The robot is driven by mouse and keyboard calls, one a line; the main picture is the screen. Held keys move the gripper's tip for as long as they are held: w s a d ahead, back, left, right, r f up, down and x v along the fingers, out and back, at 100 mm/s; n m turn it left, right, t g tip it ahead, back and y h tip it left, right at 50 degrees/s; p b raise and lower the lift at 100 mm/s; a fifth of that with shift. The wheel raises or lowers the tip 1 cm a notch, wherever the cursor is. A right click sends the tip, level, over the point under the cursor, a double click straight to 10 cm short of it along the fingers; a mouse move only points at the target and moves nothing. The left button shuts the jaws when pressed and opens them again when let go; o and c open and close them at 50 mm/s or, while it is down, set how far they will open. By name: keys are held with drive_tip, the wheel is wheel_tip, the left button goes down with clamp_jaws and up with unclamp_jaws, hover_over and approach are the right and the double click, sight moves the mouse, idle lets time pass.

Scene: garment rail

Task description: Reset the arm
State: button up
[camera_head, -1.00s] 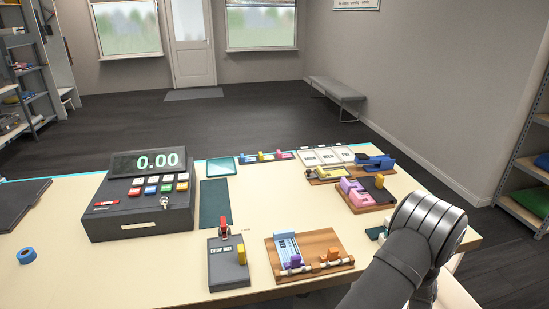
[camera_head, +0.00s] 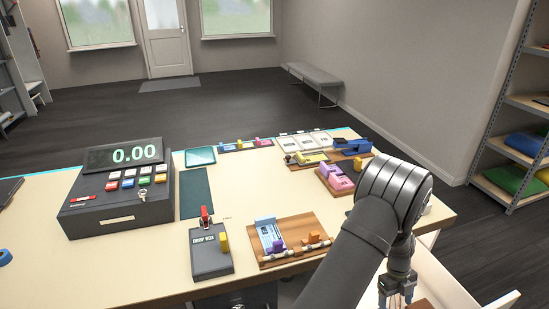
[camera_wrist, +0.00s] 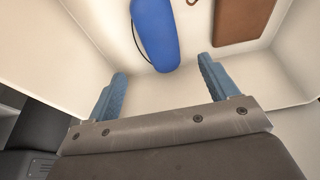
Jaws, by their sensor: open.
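My gripper (camera_head: 397,288) hangs at the right front of the table in the head view, below my dark grey arm. In the wrist view my gripper (camera_wrist: 160,88) shows two blue fingers spread wide apart with nothing between them. It is over a white-walled container (camera_wrist: 230,95). A blue rounded object (camera_wrist: 154,30) with a dark cord lies in it, beyond the fingertips. A brown flat piece (camera_wrist: 242,20) lies to the right of it. Neither touches the fingers, as far as I can see.
A cash register (camera_head: 118,195) stands at the left of the table. A drop box (camera_head: 211,255), a wooden board (camera_head: 318,250) with a blue card, and several small trays lie nearer my arm. A shelf (camera_head: 520,140) stands at the right; a bench (camera_head: 313,80) is behind.

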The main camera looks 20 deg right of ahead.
drive_tip(key=x, duration=0.9)
drive_tip(key=shift+s+f, duration=0.1)
drive_tip(key=shift+f, duration=0.1)
wheel_tip(320, 180, up, 27)
drive_tip(key=w+a+n+t+h, duration=0.1)
drive_tip(key=w+n+t+h, duration=0.15)
drive_tip(key=n, duration=0.95)
drive_tip(key=w+a+r+n+t, duration=0.1)
drive_tip(key=w+a+r+n, duration=0.5)
drive_tip(key=w+r, duration=0.5)
drive_tip(key=shift+w+a+h, duration=0.45)
drive_tip(key=shift+w+a, duration=0.7)
drive_tip(key=shift+w, duration=0.25)
